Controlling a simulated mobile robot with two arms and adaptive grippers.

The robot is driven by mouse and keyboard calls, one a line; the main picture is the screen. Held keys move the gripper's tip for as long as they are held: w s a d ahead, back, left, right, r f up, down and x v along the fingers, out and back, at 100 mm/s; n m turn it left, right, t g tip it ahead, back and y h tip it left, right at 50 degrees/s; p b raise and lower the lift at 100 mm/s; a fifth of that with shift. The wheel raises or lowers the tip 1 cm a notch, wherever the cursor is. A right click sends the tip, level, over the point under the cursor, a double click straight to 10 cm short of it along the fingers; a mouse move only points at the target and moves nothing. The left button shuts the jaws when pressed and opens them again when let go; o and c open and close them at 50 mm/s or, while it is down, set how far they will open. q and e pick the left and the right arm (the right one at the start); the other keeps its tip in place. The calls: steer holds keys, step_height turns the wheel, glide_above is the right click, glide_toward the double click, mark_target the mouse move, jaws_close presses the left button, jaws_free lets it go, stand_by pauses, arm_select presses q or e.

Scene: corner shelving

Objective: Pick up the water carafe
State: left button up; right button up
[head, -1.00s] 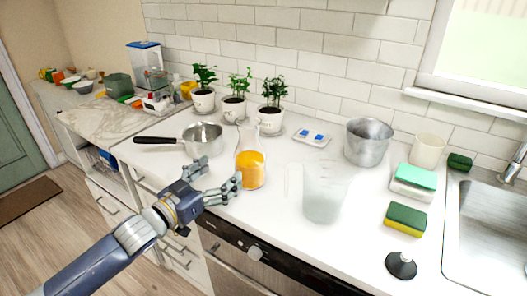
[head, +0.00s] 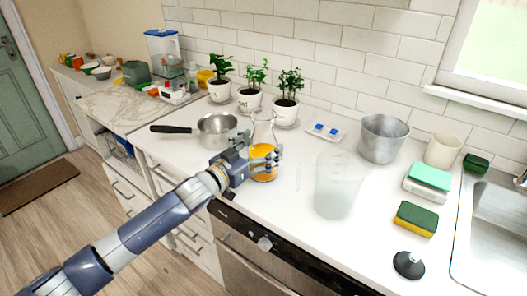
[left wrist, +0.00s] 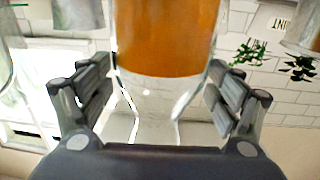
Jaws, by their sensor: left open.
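A clear glass carafe (head: 263,127) with orange liquid in its lower part stands upright on the white counter. My left gripper (head: 257,153) is at its near side and covers part of its body in the head view. In the left wrist view the carafe (left wrist: 168,40) appears upside down, between the spread fingers of the left gripper (left wrist: 160,88). The fingers are open, one on each side of the glass. Whether either touches it I cannot tell. My right gripper is not in view.
A translucent pitcher (head: 337,185) stands to the right of the carafe. A saucepan (head: 217,128) is to the left, and potted plants (head: 285,107) stand behind. A metal pot (head: 383,139) and sponges (head: 416,218) are farther right. The counter's front edge is close to my arm.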

arm_select(q)
steer(key=shift+w+d, duration=0.35)
steer(key=shift+w, duration=0.15)
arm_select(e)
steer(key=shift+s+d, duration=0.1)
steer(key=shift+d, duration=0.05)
arm_select(q)
steer(key=shift+c, duration=0.3)
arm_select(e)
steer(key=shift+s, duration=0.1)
arm_select(q)
steer(key=c, duration=1.8)
steer(key=shift+r, duration=0.2)
steer(key=shift+c, duration=0.4)
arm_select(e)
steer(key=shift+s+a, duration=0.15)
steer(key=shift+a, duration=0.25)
arm_select(q)
steer(key=shift+r, duration=0.1)
